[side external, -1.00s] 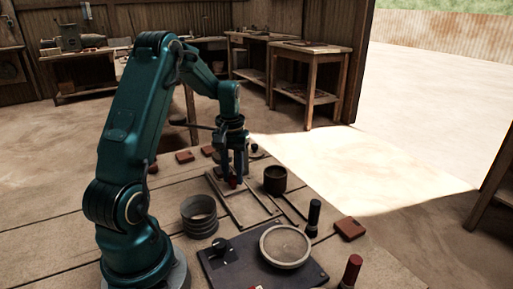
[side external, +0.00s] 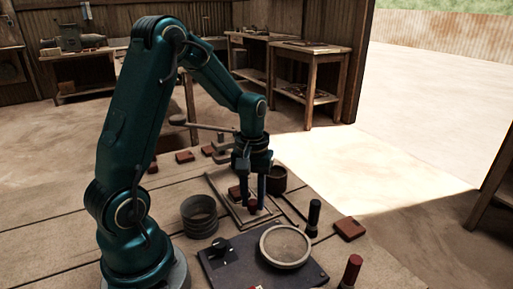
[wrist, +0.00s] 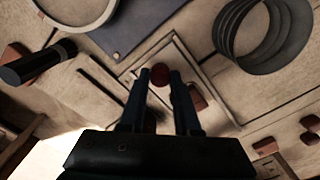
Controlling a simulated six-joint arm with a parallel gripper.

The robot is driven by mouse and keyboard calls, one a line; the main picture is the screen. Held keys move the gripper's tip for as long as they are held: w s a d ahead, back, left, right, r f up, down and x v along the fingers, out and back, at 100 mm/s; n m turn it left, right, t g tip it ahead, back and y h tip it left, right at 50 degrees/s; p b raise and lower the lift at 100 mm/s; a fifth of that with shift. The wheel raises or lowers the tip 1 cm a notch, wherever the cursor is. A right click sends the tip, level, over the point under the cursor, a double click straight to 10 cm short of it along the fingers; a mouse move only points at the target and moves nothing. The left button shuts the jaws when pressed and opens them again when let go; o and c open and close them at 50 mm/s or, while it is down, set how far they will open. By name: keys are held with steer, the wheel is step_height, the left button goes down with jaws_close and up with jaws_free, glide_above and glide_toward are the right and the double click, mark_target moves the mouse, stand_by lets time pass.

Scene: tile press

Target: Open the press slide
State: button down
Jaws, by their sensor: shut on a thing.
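The press slide has a round red knob (side external: 252,204), which also shows in the wrist view (wrist: 160,76). My gripper (side external: 254,207) points down with its fingers shut on the knob, one finger on each side. The pale rectangular press frame (side external: 223,206) lies flat on the table around the knob. The knob is near the frame's front end. A reddish-brown tile (side external: 235,193) shows inside the frame behind the knob, and also in the wrist view (wrist: 198,98). The fingers partly hide the knob, and the slide's plate is hard to make out.
A dark cup (side external: 277,179) stands close behind my gripper. A ribbed grey ring stack (side external: 199,216) is left of the frame. A dark board (side external: 235,262) with a round pale dish (side external: 286,246) lies in front. A black cylinder (side external: 314,217) and a brown block (side external: 349,229) are right.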

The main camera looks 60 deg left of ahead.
steer(key=c, duration=0.6)
jaws_free()
steer(key=shift+r, duration=2.65)
steer(key=s+d+r+m+t, duration=0.5)
steer(key=s+d+r+m, duration=0.2)
steer(key=s+d+m, duration=0.2)
steer(key=shift+s+d+t, duration=0.15)
steer(key=shift+d+t, duration=0.15)
steer(key=shift+d, duration=0.9)
